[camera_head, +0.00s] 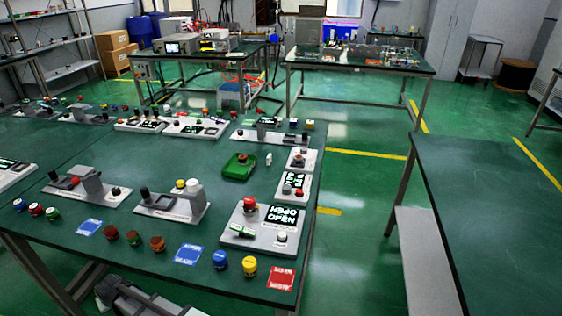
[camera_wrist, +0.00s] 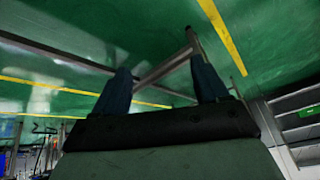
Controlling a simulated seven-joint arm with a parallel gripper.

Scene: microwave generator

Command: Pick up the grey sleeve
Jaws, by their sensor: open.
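I cannot pick out the grey sleeve for certain in the head view. One grey upright part (camera_head: 92,183) stands on a fixture at the left of the near table, and a paler grey part (camera_head: 194,187) stands on the fixture to its right. Both are small, and I cannot tell whether either is a sleeve. My gripper (camera_wrist: 160,77) shows only in the wrist view. Its two dark fingers are spread apart with nothing between them, and green floor shows beyond.
The near green table (camera_head: 130,240) holds several fixtures, coloured knobs, cards and a green tray (camera_head: 230,174). A panel with a red button (camera_head: 250,204) stands near its right edge. An emptier table (camera_head: 500,210) stands at the right, with green floor between.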

